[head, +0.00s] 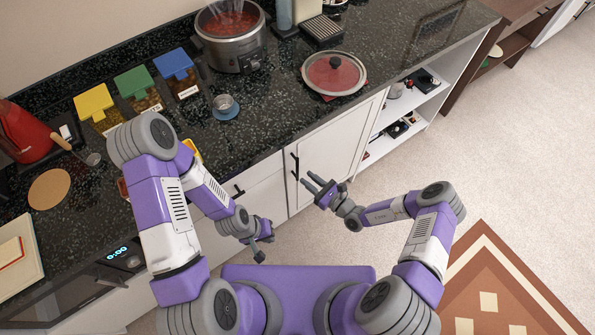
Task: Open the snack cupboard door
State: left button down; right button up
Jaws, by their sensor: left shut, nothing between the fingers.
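The white cupboard door (335,145) is in the front of the counter, left of the open shelves, and looks closed. Its black vertical bar handle (294,166) is near the door's left edge. My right gripper (310,182) is in front of the door, just right of and below the handle. Its two fingers are apart and point toward the door, with nothing seen between them; I cannot tell whether they touch it. My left gripper (263,250) is shut and empty, lower and to the left, in front of the drawer unit. No label marks the door as the snack cupboard.
Open shelves (415,100) stand right of the door. The pale floor in front is clear, with a patterned rug (500,285) lower right.

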aim_at(297, 171)
jog(key=b+x, duration=0.1)
jog(key=x, duration=0.5)
jog(key=shift+c, duration=0.4)
grip_shut()
